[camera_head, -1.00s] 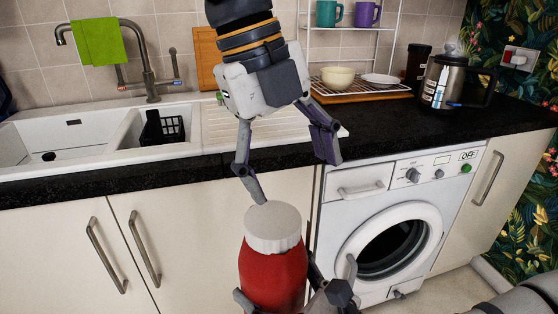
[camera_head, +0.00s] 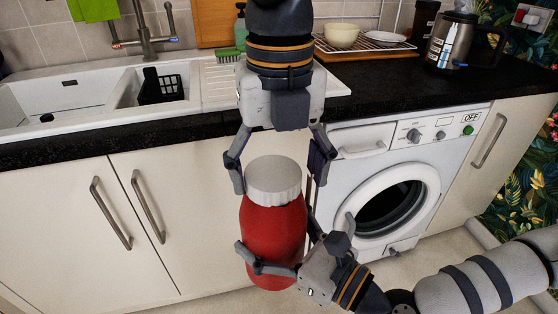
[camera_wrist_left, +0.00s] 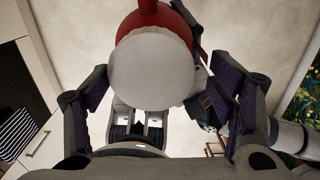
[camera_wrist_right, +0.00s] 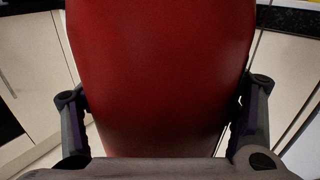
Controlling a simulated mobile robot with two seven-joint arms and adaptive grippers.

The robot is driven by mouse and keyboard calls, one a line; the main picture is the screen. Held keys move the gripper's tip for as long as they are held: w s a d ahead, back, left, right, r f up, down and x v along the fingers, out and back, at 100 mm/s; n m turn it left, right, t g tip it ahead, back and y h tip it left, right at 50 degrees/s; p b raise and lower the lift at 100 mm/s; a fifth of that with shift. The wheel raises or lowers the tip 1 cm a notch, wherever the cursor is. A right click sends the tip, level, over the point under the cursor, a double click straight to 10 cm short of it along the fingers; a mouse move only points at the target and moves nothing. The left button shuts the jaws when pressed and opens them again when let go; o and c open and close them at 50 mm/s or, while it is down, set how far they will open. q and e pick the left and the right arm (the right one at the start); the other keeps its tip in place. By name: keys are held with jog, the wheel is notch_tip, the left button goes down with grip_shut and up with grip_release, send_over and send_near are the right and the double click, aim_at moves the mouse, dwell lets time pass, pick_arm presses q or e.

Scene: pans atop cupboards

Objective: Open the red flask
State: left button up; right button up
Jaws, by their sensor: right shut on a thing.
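The red flask (camera_head: 272,228) with its white ridged lid (camera_head: 273,180) is upright in the air in front of the cupboards. My right gripper (camera_head: 278,262) is shut around the lower part of the flask's body; the red body fills the right wrist view (camera_wrist_right: 160,75). My left gripper (camera_head: 277,168) is above the flask, pointing down, its fingers spread wide on either side of the lid. In the left wrist view the lid (camera_wrist_left: 152,68) lies between the open fingers, with gaps to both.
The black worktop (camera_head: 390,95) holds a white sink (camera_head: 95,95), a dish rack with a bowl (camera_head: 342,34) and a steel kettle (camera_head: 452,40). Below stand cream cupboards (camera_head: 60,225) and a washing machine (camera_head: 395,185). Free space surrounds the flask.

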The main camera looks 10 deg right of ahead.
pick_arm(q)
jog(key=c, duration=1.1)
jog(key=n, duration=0.4)
jog(key=shift+w+d, duration=0.1)
jog(key=shift+d, duration=0.05)
jog(key=n, duration=0.4)
jog(key=shift+w+d, duration=0.1)
jog(key=n, duration=0.4)
jog(key=shift+w+n, duration=0.15)
jog(key=shift+n, duration=0.15)
jog(key=n, duration=0.4)
jog(key=shift+w+r, duration=0.1)
jog(key=n, duration=0.6)
jog(key=shift+w+a, duration=0.25)
jog(key=shift+a, duration=0.05)
jog(key=o, duration=1.3)
jog(key=shift+s, duration=0.1)
